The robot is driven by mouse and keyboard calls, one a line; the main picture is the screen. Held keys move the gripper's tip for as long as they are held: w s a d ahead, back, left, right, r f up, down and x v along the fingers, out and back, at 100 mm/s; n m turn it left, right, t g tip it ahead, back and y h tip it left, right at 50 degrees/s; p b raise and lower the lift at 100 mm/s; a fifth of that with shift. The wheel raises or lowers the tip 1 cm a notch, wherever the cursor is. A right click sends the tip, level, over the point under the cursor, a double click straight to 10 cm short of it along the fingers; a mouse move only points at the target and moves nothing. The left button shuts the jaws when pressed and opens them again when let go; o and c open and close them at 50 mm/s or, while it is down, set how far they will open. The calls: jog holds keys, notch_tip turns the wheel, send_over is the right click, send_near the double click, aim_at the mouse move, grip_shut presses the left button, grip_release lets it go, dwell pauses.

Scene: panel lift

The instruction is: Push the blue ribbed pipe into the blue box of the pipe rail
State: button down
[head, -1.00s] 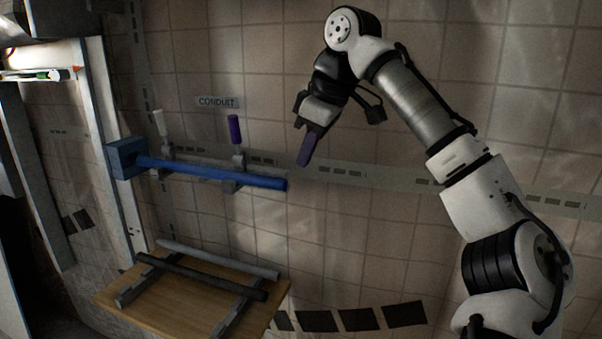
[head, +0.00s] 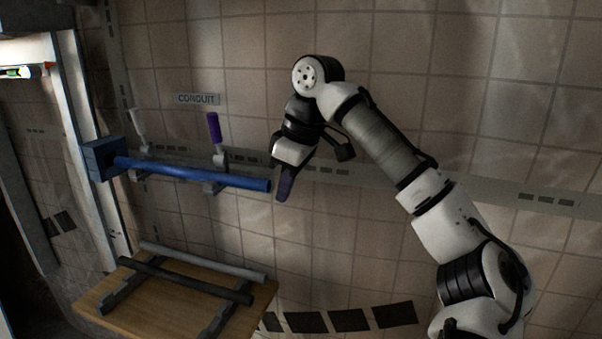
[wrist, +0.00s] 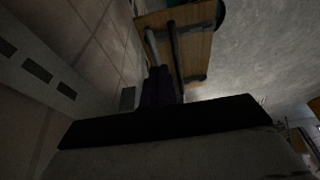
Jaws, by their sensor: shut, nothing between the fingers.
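The blue ribbed pipe (head: 200,175) lies across the clamps of the pipe rail (head: 170,158) on the wall, sloping slightly down to the right. Its left end meets the blue box (head: 99,159); how deep it sits there cannot be told. My gripper (head: 283,198) is shut and empty, its dark purple fingers pointing down just right of the pipe's free right end. Whether they touch it cannot be told. In the wrist view the shut fingers (wrist: 158,88) show, and the blue pipe does not.
Below the rail, a wooden table (head: 165,314) bears a grey pipe (head: 205,262) and a black pipe (head: 185,280) on dark supports. The rail has a white handle (head: 138,120) and a purple handle (head: 214,127) standing upright. A CONDUIT sign (head: 198,99) is above.

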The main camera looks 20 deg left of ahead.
aim_at(245, 179)
jog(key=shift+a, duration=0.7)
jog(key=a+p, duration=0.4)
jog(key=a, duration=0.2)
jog(key=shift+w+a+r+p, duration=0.1)
jog(key=shift+a+p, duration=0.2)
jog(key=shift+a, duration=0.1)
